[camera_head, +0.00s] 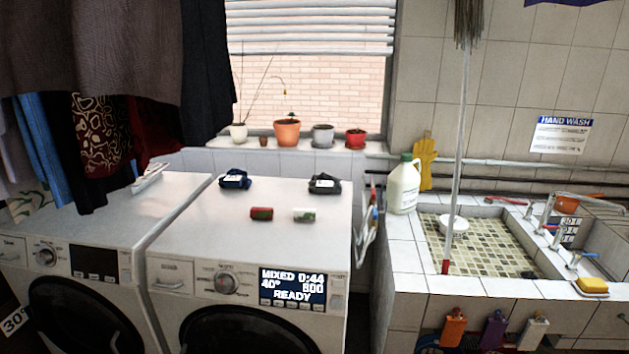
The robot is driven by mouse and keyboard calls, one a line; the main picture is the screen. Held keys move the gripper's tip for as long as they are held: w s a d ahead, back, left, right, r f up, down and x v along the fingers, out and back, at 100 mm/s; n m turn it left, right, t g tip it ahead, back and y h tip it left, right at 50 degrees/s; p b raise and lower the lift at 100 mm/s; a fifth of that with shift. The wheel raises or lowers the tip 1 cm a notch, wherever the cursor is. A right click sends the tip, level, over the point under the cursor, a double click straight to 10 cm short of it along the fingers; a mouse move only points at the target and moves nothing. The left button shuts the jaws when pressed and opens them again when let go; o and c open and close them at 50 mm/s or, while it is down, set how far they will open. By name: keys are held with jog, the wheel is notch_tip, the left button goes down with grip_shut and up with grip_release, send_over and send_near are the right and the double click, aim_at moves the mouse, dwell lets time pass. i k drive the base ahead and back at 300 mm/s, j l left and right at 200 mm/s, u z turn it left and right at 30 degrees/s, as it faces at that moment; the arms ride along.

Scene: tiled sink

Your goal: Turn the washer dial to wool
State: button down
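A white washer (245,325) stands at the lower middle, with its dark round door (250,335) cut off by the bottom edge. Its silver dial (226,284) is on the front panel, left of the lit display (292,286). The display reads MIXED, 0:44, 40°, 800 and READY. The small print around the dial is too fine to read. A second white machine (75,262) stands to the left, with its own dial (46,257) and a dark, unlit display (94,262). My gripper does not show in the head view.
Two dark folded items (235,180) (324,184) and two small cans (262,213) (304,215) rest on the washer top. Clothes (130,70) hang at upper left. A tiled sink (405,258) with a white jug (404,188) stands right. The washer's front panel is unobstructed.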

aim_at(224, 284)
jog(key=u, duration=1.2)
